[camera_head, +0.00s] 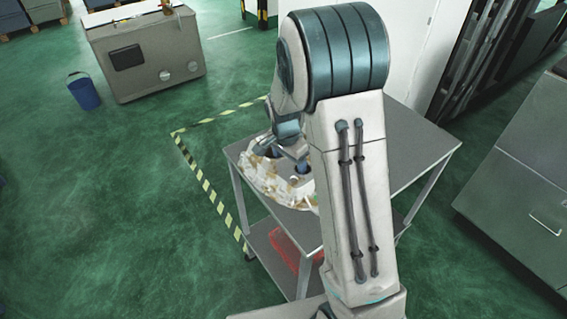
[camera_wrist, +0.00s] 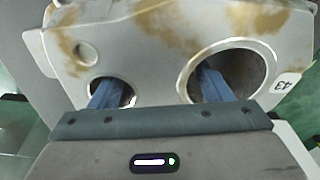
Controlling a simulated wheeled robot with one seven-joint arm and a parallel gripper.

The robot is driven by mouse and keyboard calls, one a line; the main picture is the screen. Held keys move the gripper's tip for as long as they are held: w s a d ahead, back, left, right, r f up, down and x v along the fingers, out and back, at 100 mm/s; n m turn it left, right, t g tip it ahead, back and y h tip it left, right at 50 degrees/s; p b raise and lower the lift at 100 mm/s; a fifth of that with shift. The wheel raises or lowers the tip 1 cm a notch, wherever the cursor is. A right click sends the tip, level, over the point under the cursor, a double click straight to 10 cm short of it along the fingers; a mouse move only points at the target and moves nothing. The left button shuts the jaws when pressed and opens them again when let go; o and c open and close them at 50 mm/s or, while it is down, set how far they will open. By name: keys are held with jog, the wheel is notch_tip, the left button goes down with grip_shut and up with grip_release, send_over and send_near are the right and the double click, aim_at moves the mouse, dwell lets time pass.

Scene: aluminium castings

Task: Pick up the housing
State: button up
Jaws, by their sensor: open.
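The housing (camera_head: 268,184) is a pale metal casting with brown stains, lying on the grey metal table at its left part. In the wrist view the housing (camera_wrist: 150,55) fills the upper picture, showing a small round hole at left, a large round hole at right and a label reading 43. My gripper (camera_wrist: 158,80) is open, with its blue fingers spread apart. One finger reaches into or over each hole; I cannot tell how deep, as the tips are partly lost inside. In the head view my gripper (camera_head: 300,160) is just above the housing, and my arm hides part of the table.
The metal table (camera_head: 415,150) has bare top to the right of my arm. A red thing (camera_head: 285,248) lies on its lower shelf. Striped floor tape (camera_head: 200,175) runs around the table. A grey cabinet (camera_head: 525,170) stands at right, a blue bucket (camera_head: 84,92) at the far left.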

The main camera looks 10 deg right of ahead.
jog(key=shift+f, duration=0.7)
grip_shut()
jog(key=shift+w+r, duration=0.1)
jog(key=shift+w, duration=0.05)
